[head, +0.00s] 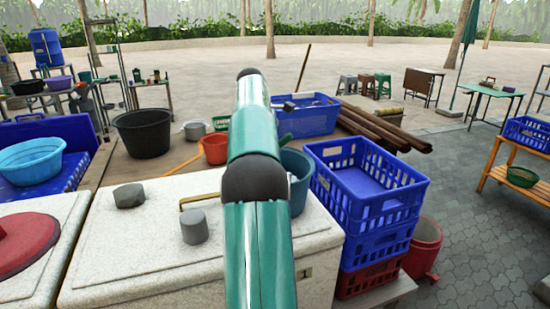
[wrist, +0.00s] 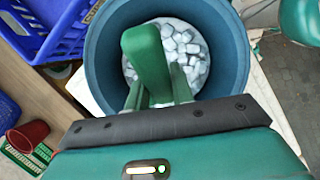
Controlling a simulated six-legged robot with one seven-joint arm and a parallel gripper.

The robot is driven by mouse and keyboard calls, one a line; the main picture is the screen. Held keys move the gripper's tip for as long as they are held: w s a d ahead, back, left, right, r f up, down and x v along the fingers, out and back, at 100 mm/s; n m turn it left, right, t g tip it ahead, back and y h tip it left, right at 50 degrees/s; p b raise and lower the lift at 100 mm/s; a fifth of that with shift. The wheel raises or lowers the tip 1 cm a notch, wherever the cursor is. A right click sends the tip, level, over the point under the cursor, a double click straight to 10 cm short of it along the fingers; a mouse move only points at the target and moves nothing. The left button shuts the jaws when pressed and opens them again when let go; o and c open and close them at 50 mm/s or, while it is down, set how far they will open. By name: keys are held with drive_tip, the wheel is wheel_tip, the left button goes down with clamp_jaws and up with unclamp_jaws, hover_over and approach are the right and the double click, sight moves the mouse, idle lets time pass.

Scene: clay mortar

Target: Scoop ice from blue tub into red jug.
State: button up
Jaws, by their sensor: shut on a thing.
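The blue tub (wrist: 236,55) holds whitish ice cubes (wrist: 182,45) and lies under my gripper in the wrist view. In the head view the tub (head: 299,180) stands on the white counter, partly behind my arm. My gripper (wrist: 158,92) is shut on a green scoop (wrist: 146,55), which is over the ice; its far end and whether it touches the ice are unclear. The head view hides my gripper behind the arm. A red vessel (head: 215,149) stands beyond the counter; another red vessel (head: 424,247) stands right of the crates. I cannot tell which is the jug.
Stacked blue crates (head: 368,185) stand right of the tub, with a red crate (head: 370,278) at the bottom. Grey weights (head: 194,227) sit on the white counter (head: 140,255). A blue bin (head: 310,118) and a black tub (head: 143,132) are behind. Paving at the right is open.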

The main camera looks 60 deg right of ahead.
sight(285, 136)
drive_tip(key=shift+r, duration=0.9)
drive_tip(key=r+t, duration=0.1)
drive_tip(key=s+r+t, duration=0.1)
drive_tip(key=s+r+y, duration=0.1)
drive_tip(key=shift+d+t, duration=0.3)
drive_tip(key=shift+t, duration=0.1)
drive_tip(key=shift+s+d+r+t, duration=0.1)
drive_tip(key=shift+s+r+t, duration=0.1)
drive_tip(key=shift+r+t, duration=0.5)
drive_tip(key=shift+s+d+r+t+y, duration=0.1)
drive_tip(key=shift+s+r+t+y, duration=0.1)
drive_tip(key=shift+s+t+y, duration=0.35)
drive_tip(key=shift+r+t, duration=0.65)
drive_tip(key=shift+t, duration=0.2)
drive_tip(key=shift+s, duration=0.1)
